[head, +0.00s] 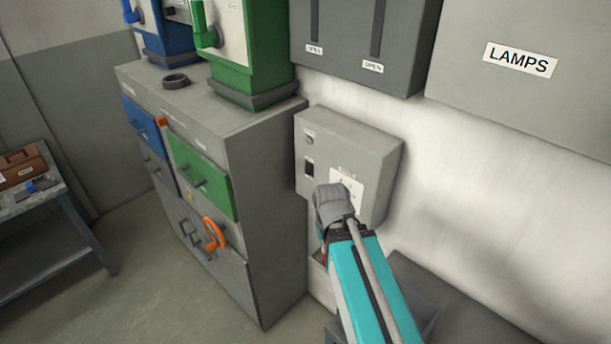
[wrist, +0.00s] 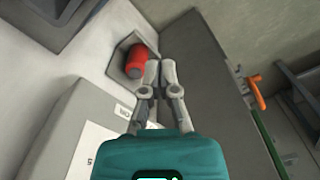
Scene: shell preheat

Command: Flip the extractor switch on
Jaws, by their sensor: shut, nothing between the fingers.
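A grey control box (head: 350,150) is fixed to the wall right of the cabinet. A black rocker switch (head: 309,168) sits on the left of its front, below a small round fitting (head: 309,139). A white plate (head: 346,184) with small marks is on the right. I cannot read which control is the extractor switch. My gripper (wrist: 158,72) is shut and empty, its fingertips together in the wrist view. In the head view my arm hides the fingers and covers the box's lower part. The box's label and plate (wrist: 95,150) show at lower left in the wrist view.
A red cylinder (wrist: 136,62) sits in a grey holder beyond my fingertips. The grey cabinet (head: 265,190) with an orange handwheel (head: 214,233) stands left of the box. A panel marked LAMPS (head: 540,80) hangs at upper right. A side table (head: 50,220) stands far left.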

